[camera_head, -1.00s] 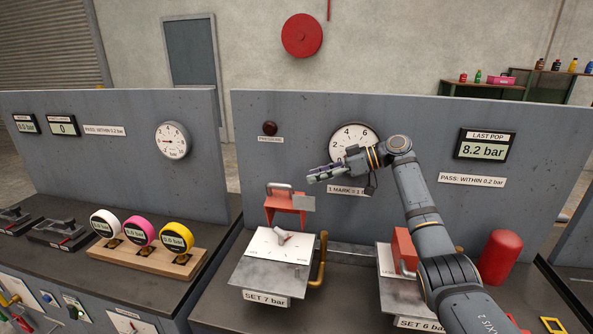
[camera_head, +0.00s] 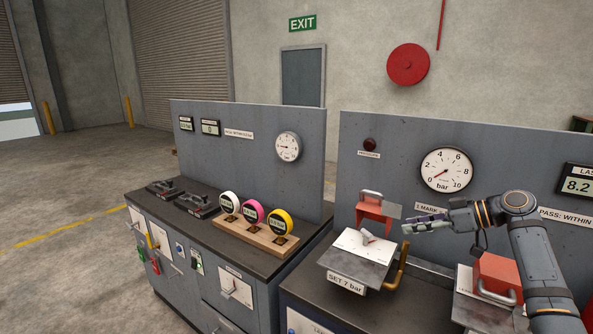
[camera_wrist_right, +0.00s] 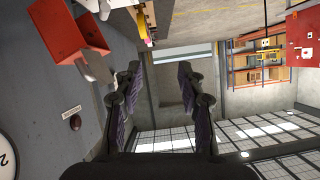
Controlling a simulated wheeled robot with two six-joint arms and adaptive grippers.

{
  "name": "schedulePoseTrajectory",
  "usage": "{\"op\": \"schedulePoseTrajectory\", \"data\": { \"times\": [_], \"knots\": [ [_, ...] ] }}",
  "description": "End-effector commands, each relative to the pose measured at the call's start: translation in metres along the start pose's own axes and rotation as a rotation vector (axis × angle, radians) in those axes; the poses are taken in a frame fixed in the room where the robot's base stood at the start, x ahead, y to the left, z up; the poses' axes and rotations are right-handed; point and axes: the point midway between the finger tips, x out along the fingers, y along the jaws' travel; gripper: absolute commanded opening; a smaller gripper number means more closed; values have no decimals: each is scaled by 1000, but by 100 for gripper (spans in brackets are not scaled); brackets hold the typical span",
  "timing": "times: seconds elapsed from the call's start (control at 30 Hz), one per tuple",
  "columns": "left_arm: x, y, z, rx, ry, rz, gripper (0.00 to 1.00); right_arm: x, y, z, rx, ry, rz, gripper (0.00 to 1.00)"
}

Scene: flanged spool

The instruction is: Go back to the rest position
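My right gripper (camera_head: 424,224) is in front of the grey panel at the right of the head view, level with the red bracket (camera_head: 374,215) and to its right. In the right wrist view its two fingers (camera_wrist_right: 158,92) stand apart with nothing between them, so it is open and empty. My left gripper is in neither view. A second red block (camera_head: 497,272) sits partly behind my right arm.
A pressure gauge (camera_head: 447,170) and a "LAST POP" display (camera_head: 580,184) are on the panel. On the left bench, white, pink and yellow gauges stand on a wooden rack (camera_head: 247,236). Open floor (camera_head: 70,220) lies left of that bench.

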Motion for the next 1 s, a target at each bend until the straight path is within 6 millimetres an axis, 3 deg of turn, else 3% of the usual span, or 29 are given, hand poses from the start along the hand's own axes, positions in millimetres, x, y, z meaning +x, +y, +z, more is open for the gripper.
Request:
{"op": "schedulePoseTrajectory", "data": {
  "times": [0.17,0.37,0.53,0.63,0.7,0.8,1.0],
  "knots": [
    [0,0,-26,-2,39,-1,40,31,-8,42,37,-101,17,39],
    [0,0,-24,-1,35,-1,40,70,-26,107,91,-250,58,39],
    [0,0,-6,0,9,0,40,106,-60,186,153,-407,124,39],
    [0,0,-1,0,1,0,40,124,-102,253,210,-523,207,39],
    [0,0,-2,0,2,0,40,126,-130,289,249,-581,278,39],
    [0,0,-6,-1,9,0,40,119,-164,323,300,-631,373,39],
    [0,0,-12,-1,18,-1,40,93,-212,359,386,-672,532,39]
  ]
}}
